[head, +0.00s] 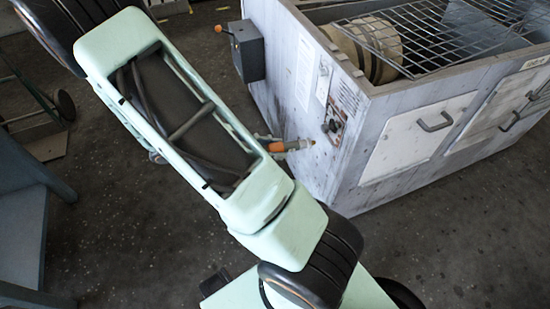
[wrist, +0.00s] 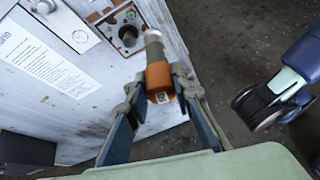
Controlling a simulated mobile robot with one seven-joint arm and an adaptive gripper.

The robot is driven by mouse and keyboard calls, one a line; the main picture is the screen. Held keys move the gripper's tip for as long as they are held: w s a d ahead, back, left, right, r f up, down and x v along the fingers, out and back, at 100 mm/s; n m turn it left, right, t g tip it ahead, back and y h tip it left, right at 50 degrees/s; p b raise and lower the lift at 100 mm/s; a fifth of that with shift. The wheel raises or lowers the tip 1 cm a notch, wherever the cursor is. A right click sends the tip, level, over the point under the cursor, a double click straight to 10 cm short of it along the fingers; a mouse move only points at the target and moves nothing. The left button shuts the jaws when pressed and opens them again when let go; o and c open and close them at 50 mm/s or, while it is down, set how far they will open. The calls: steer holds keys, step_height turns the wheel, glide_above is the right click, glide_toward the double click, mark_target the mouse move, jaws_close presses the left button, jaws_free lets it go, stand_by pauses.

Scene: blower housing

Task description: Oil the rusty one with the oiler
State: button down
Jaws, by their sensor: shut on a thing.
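The oiler has an orange body and a grey nozzle; in the wrist view (wrist: 158,76) it sits between the fingers of my gripper (wrist: 157,88), which is shut on it. Its nozzle points up the picture, beside the right part of a small control panel. That panel (wrist: 110,14) has brown, rusty-looking patches and a dark round fitting (wrist: 128,36) in a recess. The nozzle looks close to the panel; I cannot tell if it touches. In the head view the oiler (head: 288,146) points right toward the housing, and my arm hides most of the gripper. Which part is rusty is unclear there.
The grey blower housing (head: 400,145) stands at the right, with a wire grille (head: 440,35) on top and handled doors (head: 418,138). A dark box with an orange lever (head: 247,52) juts from its left side. A blue-grey bench (head: 22,225) stands at left. Floor between is open.

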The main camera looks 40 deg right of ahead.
steer(key=shift+w+d+f+n+t+h+b, duration=0.4)
steer(key=shift+w+d+f+n+h+b, duration=0.15)
steer(key=shift+b, duration=0.2)
steer(key=shift+w+d+r, duration=0.1)
steer(key=shift+d, duration=0.2)
steer(key=shift+s+d+b, duration=0.2)
steer(key=shift+d, duration=0.7)
steer(key=shift+s+d+b, duration=0.25)
steer(key=shift+d, duration=0.7)
steer(key=shift+s+d+b, duration=0.2)
steer(key=shift+d, duration=0.7)
steer(key=shift+r, duration=0.15)
steer(key=shift+s+d, duration=0.1)
steer(key=shift+d, duration=0.1)
steer(key=shift+d+p, duration=0.25)
steer(key=shift+p, duration=0.05)
steer(key=shift+a, duration=0.1)
